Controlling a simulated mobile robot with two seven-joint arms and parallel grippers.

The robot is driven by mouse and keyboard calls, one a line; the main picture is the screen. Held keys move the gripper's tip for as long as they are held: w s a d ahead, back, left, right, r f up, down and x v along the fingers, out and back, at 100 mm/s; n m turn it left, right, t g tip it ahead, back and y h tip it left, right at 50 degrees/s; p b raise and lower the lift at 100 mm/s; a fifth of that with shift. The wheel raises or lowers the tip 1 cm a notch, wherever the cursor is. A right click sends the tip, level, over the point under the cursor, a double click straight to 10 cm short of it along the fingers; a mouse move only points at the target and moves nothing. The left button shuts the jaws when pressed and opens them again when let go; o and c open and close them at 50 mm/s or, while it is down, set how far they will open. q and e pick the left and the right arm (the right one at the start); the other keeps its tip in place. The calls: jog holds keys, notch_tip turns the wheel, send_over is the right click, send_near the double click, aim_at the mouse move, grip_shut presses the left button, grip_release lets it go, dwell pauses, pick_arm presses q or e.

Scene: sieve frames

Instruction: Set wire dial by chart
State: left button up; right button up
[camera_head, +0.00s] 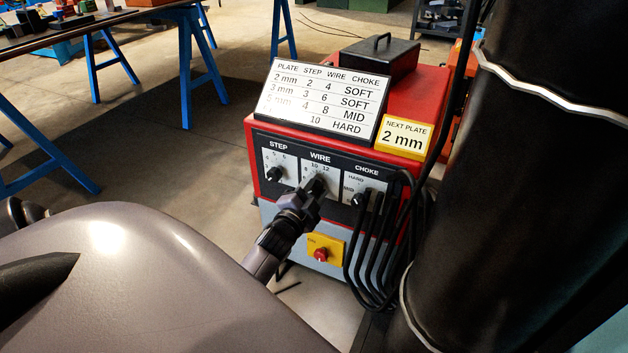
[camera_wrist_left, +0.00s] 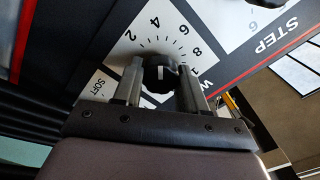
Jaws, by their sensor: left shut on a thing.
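The wire dial (camera_wrist_left: 160,73) is a black knob with a white mark, on a white scale plate. In the left wrist view its mark points roughly toward the 4. My left gripper (camera_head: 316,188) is shut on this knob, one finger on each side; in the head view it hides most of the knob. The chart (camera_head: 325,101) stands above the panel; its 2 mm row reads step 2, wire 4, choke SOFT. Glare blurs part of the chart. A yellow sign (camera_head: 402,137) reads "NEXT PLATE 2 mm". My right gripper is not in view.
The step dial (camera_head: 275,174) and choke dial (camera_head: 357,199) flank the wire dial. A red button (camera_head: 321,254) on a yellow plate sits below. Black cables (camera_head: 378,255) hang at the panel's right. A black case (camera_head: 379,58) lies on the red machine (camera_head: 432,88).

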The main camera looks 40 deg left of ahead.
aim_at(314, 190)
pick_arm(q)
jog(key=shift+d+n, duration=0.2)
jog(key=shift+n, duration=0.2)
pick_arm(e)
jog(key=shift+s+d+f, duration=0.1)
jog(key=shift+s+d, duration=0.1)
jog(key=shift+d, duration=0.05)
pick_arm(q)
jog(key=o, duration=1)
jog(key=shift+a, duration=0.1)
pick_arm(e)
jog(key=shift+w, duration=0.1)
pick_arm(q)
jog(key=shift+s, duration=0.2)
jog(key=p+v, duration=0.2)
jog(key=v, duration=0.3)
jog(key=shift+s, duration=0.25)
jog(key=shift+s+d, duration=0.35)
jog(key=shift+s, duration=0.2)
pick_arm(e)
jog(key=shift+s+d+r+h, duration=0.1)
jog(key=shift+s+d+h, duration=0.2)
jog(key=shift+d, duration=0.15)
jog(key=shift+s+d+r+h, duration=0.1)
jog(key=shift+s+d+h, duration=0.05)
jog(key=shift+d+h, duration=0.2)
